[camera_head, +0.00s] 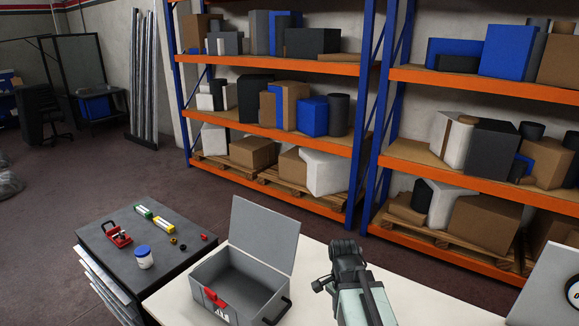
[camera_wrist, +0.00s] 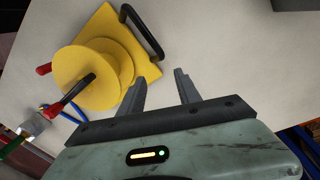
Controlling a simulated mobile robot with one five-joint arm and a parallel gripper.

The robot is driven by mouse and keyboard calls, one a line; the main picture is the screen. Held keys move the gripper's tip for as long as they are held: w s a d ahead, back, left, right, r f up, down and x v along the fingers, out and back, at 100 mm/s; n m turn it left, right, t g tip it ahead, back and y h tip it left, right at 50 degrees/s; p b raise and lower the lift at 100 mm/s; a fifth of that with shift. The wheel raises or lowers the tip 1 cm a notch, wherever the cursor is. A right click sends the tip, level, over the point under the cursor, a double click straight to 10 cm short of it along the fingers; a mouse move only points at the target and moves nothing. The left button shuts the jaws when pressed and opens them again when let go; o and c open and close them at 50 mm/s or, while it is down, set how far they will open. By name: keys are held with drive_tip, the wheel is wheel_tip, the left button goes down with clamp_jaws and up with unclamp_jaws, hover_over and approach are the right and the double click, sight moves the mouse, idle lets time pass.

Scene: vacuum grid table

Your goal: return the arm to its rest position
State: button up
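My arm (camera_head: 355,290) stands up over the white table in the head view, a pale green link with a dark joint at its top. In the wrist view my gripper (camera_wrist: 162,84) has its two grey fingers spread apart with nothing between them. The fingers point over the pale tabletop (camera_wrist: 220,40), just right of a yellow cable reel. My gripper's fingertips cannot be made out in the head view.
The yellow reel (camera_wrist: 82,84) has a black handle; tools lie left of it. An open grey toolbox (camera_head: 208,272) stands left of my arm. A dark cabinet (camera_head: 108,258) holds a jar (camera_head: 144,259) and small items. A grey panel (camera_head: 545,285) stands at right. Shelves (camera_head: 270,135) stand behind.

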drive_tip(key=shift+w+a+f+n+t+y, duration=0.15)
drive_tip(key=shift+a+n, duration=0.3)
drive_tip(key=shift+n, duration=1.6)
drive_tip(key=shift+a+r+n+t+y, duration=0.15)
drive_tip(key=shift+a+n, duration=0.3)
drive_tip(key=shift+n, duration=1.65)
drive_tip(key=shift+w+a+f+n+t+y, duration=0.15)
drive_tip(key=shift+a+n, duration=0.3)
drive_tip(key=shift+n, duration=1.6)
